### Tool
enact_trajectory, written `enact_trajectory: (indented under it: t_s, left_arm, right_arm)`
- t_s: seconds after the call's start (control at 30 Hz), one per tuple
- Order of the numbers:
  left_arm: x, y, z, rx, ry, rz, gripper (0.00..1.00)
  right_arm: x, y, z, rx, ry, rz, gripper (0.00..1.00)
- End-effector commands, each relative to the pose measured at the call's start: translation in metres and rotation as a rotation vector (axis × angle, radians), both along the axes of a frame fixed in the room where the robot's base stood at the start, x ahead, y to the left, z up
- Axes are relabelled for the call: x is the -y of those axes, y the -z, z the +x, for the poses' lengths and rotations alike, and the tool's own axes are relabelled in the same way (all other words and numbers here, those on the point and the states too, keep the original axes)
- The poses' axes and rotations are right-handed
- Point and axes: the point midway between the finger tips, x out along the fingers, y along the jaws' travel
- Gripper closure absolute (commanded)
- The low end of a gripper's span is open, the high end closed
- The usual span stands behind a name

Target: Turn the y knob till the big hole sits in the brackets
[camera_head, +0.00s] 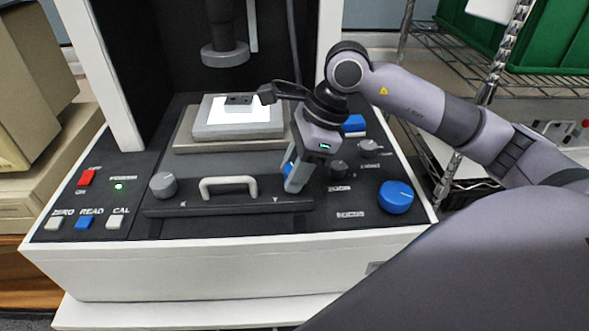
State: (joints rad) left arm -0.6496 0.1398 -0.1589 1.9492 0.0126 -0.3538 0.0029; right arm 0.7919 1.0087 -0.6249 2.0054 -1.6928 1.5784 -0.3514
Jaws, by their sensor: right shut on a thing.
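My right gripper (293,184) reaches down from the right to the front panel, at the right end of the grey handle bar. It is shut on the y knob, near the Y label; the gripper hides most of this knob. A matching grey x knob (163,185) stands at the left end of the bar. A small dark part (239,99) lies on the bright lit stage (219,131) under the lens barrel (225,54). Its holes are too small to make out. No brackets or measuring display can be seen. My left gripper is not in view.
A pale handle (228,183) arches between the knobs. A large blue knob (396,197) and smaller dark knobs (369,147) stand to the right. ZERO, READ and CAL buttons (84,223) and a red switch (87,177) are at left. White columns flank the stage.

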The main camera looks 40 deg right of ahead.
Motion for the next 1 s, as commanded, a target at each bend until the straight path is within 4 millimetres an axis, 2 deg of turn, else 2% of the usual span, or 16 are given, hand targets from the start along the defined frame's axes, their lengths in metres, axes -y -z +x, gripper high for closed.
enact_trajectory:
  t_s: [0.5,1.0]
  left_arm:
    - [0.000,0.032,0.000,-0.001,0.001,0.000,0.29]
    - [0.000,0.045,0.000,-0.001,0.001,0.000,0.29]
  right_arm:
    - [0.000,0.002,0.000,0.006,0.391,0.000,0.95]
    - [0.000,0.000,0.000,0.004,0.648,-0.001,0.95]
